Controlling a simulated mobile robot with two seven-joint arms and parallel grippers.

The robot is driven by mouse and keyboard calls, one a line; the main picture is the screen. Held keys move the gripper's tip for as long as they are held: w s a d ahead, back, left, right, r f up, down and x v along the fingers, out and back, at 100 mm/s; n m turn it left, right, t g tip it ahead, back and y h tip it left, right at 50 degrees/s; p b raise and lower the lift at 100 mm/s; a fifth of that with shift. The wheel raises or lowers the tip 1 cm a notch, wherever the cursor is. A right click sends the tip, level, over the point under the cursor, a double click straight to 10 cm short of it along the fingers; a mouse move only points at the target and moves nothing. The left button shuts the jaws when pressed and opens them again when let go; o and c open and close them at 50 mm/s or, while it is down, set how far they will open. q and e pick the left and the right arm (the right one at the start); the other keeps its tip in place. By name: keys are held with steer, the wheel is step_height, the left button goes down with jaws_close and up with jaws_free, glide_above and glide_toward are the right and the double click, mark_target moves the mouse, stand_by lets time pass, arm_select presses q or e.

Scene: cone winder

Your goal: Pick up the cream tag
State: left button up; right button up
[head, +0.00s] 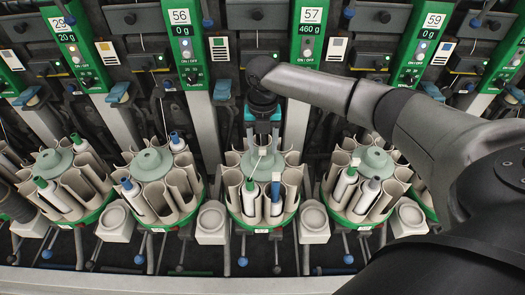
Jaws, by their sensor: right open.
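A small cream piece, which looks like the cream tag (262,151), shows over the green-grey hub of the middle bobbin carousel, under unit 57. It is tiny here, and I cannot tell whether it lies on the hub or stands out from it. My right gripper (262,143) points down over that carousel, its fingers apart around or just above the cream piece. I see no grip on it. My left gripper is not in view.
The middle carousel (248,225) has a green rim and cream slots with white bobbins, one green-tipped and one blue-tipped. Similar carousels stand on both sides. Green unit panels (183,45) rise behind. A pale rail (180,284) runs along the front.

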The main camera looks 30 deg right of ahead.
mark_target(262, 149)
steer(key=c, duration=0.9)
steer(key=shift+c, duration=0.2)
step_height(262, 149, up, 23)
steer(key=p, duration=0.8)
stand_by(0.5)
